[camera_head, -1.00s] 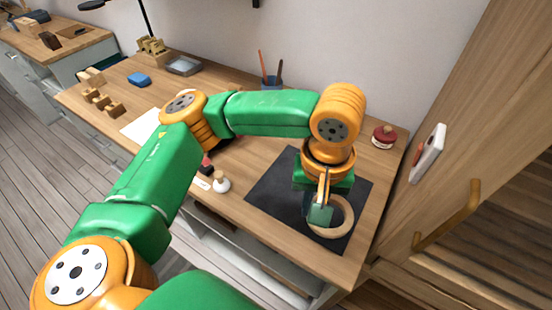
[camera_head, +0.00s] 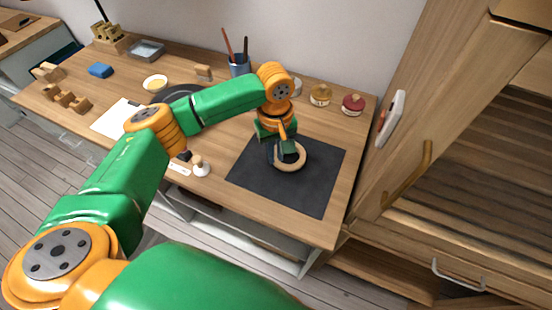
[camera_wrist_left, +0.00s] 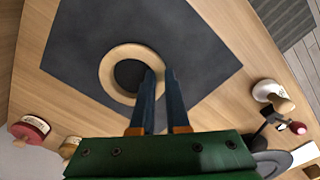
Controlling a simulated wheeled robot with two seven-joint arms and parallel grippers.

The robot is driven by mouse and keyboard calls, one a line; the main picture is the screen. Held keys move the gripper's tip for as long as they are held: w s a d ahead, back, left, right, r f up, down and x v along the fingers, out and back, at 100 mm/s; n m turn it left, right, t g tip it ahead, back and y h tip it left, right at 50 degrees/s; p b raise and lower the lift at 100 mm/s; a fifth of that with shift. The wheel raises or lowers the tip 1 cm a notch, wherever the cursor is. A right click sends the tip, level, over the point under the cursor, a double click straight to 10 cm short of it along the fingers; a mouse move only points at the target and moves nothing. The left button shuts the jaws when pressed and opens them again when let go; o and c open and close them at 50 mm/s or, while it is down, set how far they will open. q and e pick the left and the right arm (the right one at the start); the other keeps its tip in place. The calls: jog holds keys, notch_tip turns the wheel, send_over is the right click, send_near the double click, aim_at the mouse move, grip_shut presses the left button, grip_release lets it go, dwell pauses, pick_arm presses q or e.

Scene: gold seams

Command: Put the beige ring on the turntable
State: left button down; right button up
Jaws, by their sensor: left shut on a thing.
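The beige ring (camera_head: 289,168) is a plain round band, seen over the dark mat in the head view. My left gripper (camera_head: 277,153) is shut on one side of its band. In the left wrist view the two fingers (camera_wrist_left: 160,82) meet the right side of the ring (camera_wrist_left: 106,74). How high the ring is above the mat is hard to tell. A dark round disc (camera_head: 178,92), probably the turntable, is partly hidden behind my left arm. A grey round edge (camera_wrist_left: 272,158), probably the same disc, shows at the lower right of the left wrist view.
The dark mat (camera_head: 310,190) lies on the workbench. A white-based stamp-like tool (camera_head: 201,168) stands left of it. A brush cup (camera_head: 239,66), a yellow-lidded jar (camera_head: 320,95) and a red jar (camera_head: 353,104) stand at the back. A wooden cabinet (camera_head: 450,110) bounds the right.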

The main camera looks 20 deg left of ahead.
aim_at(276, 160)
pick_arm(q)
jog(key=shift+f, duration=1.4)
jog(key=c, duration=1.3)
grip_release()
jog(key=shift+f, duration=0.1)
jog(key=shift+c, duration=0.2)
jog(key=o, duration=0.4)
